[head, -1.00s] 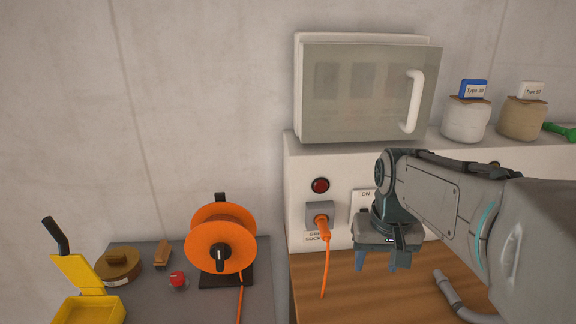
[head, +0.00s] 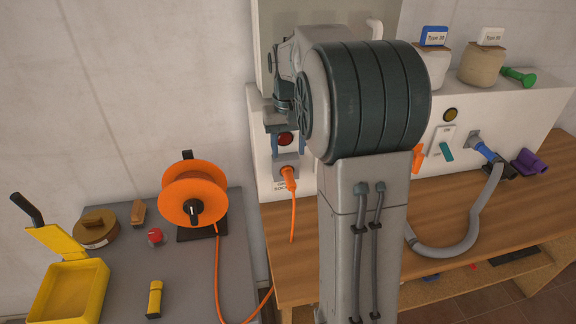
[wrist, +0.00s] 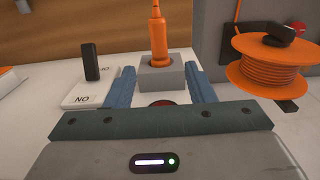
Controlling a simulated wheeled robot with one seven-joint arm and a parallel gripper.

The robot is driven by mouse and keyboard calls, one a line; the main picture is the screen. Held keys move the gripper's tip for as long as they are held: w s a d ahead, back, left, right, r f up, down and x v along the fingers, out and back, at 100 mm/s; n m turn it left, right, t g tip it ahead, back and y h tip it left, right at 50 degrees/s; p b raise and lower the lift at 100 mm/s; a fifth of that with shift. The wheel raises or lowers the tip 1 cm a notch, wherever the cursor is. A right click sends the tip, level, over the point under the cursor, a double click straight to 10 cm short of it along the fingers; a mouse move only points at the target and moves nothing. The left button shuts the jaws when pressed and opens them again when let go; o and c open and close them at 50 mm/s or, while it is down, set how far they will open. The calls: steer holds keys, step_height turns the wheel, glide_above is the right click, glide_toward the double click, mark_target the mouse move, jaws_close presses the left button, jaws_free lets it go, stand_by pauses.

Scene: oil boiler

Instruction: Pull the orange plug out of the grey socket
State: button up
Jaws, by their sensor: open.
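The orange plug (head: 288,173) sits in the grey socket (head: 284,163) on the white panel, and its orange cord hangs down from it. In the wrist view the plug (wrist: 160,42) stands in the square grey socket (wrist: 163,76), just beyond my fingertips. My gripper (wrist: 158,84) is open, with one blue finger on each side of the socket's near edge and nothing held. In the head view my gripper is in front of the panel just above the socket, partly hidden by my arm. A red lamp lies between the fingers and is partly hidden.
The orange cable reel (head: 193,194) stands on the grey table to the left. A switch plate with a black switch (wrist: 92,62) is beside the socket. A grey hose (head: 460,246) with a blue plug (head: 487,151) lies to the right. A wooden bench (head: 280,250) extends below the panel.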

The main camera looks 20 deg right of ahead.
mark_target(289, 174)
step_height(289, 174, down, 8)
steer(key=shift+f+p, duration=0.2)
steer(key=shift+p, duration=0.15)
steer(key=shift+s, duration=0.1)
jaws_close()
